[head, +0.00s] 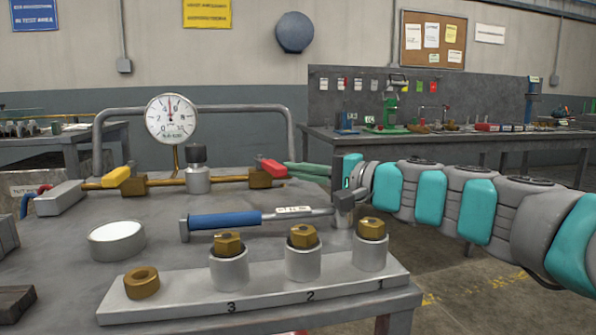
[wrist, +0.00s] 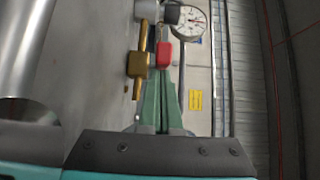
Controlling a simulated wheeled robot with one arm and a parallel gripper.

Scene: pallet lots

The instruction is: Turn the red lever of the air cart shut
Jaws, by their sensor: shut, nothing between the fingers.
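The red lever (head: 270,166) sits on a brass valve block (head: 260,180) at the right end of the air cart's brass pipe. In the head view it lies roughly along the pipe, slightly tilted. My gripper (head: 290,167) is shut and empty, its green fingertips just right of the lever. In the wrist view the red lever (wrist: 164,55) is straight ahead of the closed fingertips (wrist: 161,76), with the brass block (wrist: 137,64) to its left. I cannot tell whether the fingertips touch the lever.
A yellow lever (head: 117,176) is on the pipe's left part, and a pressure gauge (head: 171,118) stands above its middle. A blue-handled torque wrench (head: 227,220) and a grey holder (head: 255,291) with brass nuts lie in front. A grey tube rail (head: 222,109) runs behind.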

